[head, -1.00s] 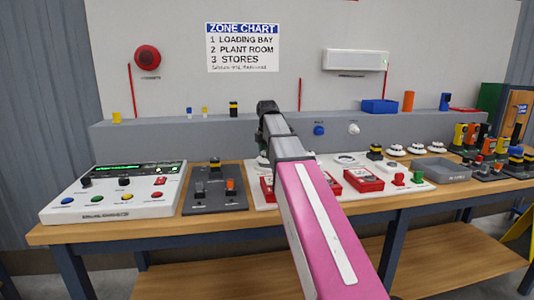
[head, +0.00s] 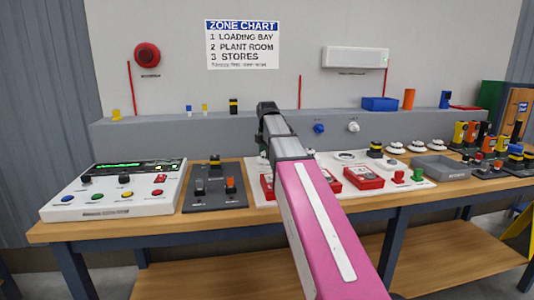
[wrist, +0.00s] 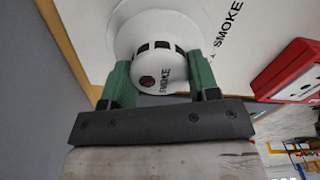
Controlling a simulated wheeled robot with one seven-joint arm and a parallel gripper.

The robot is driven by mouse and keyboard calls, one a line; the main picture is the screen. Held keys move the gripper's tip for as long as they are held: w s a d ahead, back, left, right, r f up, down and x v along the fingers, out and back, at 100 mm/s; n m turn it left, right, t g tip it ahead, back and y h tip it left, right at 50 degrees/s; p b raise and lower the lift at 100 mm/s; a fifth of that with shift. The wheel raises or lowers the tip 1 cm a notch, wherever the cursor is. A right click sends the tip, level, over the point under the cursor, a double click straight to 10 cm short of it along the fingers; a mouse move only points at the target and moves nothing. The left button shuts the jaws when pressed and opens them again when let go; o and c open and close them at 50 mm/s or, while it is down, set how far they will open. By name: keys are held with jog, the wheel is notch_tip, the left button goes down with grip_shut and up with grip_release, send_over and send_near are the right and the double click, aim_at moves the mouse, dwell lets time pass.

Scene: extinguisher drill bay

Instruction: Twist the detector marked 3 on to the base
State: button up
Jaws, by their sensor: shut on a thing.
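In the wrist view, my gripper (wrist: 162,85) has its two green fingers shut on a white round smoke detector (wrist: 160,58). The detector has dark vents, a small red-and-black spot and the word SMOKE. It sits over a round white base (wrist: 122,18) on the white board; I cannot tell whether it touches the base or is locked on it. No number 3 is readable on it. In the head view my arm hides the gripper, the held detector and most of that base.
A red call box (wrist: 290,72) stands close to the right of the gripper. In the head view, another round base (head: 345,156), red boxes (head: 363,178) and a grey tray (head: 440,168) are to the right. Several white detectors (head: 395,147) stand behind the tray. A control panel (head: 112,190) is at left.

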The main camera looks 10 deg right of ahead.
jog(key=shift+f, duration=0.1)
dwell(0.3)
jog(key=shift+m, duration=1)
jog(key=shift+m, duration=1)
jog(key=shift+m, duration=1.1)
jog(key=shift+m, duration=1.1)
